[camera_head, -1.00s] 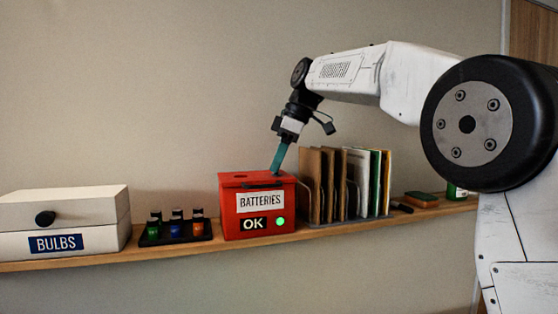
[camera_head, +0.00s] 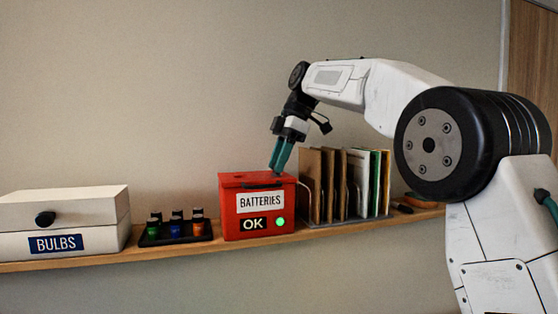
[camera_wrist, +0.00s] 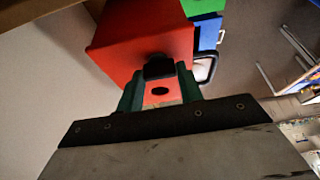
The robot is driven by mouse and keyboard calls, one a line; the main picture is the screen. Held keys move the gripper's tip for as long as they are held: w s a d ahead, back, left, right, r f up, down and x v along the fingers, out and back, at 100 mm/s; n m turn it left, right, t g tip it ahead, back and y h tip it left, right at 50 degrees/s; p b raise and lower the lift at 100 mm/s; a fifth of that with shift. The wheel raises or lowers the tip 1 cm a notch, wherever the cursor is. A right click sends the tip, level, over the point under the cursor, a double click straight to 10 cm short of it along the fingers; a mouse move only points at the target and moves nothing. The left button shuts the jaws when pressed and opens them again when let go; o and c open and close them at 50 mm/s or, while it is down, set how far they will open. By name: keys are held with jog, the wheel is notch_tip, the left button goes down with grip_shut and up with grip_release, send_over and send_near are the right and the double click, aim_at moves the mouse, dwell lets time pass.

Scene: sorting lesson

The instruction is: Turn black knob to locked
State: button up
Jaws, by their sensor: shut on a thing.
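The red batteries box (camera_head: 229,212) stands on the wooden shelf, with an OK sign and a lit green light (camera_head: 280,222) on its front. My gripper (camera_head: 277,170) points down at the right part of its top. In the wrist view its green fingers (camera_wrist: 160,78) are shut on a black knob (camera_wrist: 158,66) at the red box (camera_wrist: 120,40). The fingers and my wrist hide the knob in the head view. No locked marking is readable. Another black knob (camera_head: 45,218) is on the front of the white bulbs box (camera_head: 85,207), away from my gripper.
A file rack (camera_head: 333,222) with upright folders (camera_head: 330,185) stands close to the right of the red box. A black tray (camera_head: 176,237) with small coloured-bottomed bottles lies to its left. A black handle (camera_wrist: 207,68) loops beside the fingers. Air above the shelf's left half is clear.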

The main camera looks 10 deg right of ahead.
jog(key=o, duration=1)
jog(key=shift+d, duration=0.1)
jog(key=v, duration=0.7)
jog(key=shift+r, duration=0.3)
jog(key=shift+d, duration=0.15)
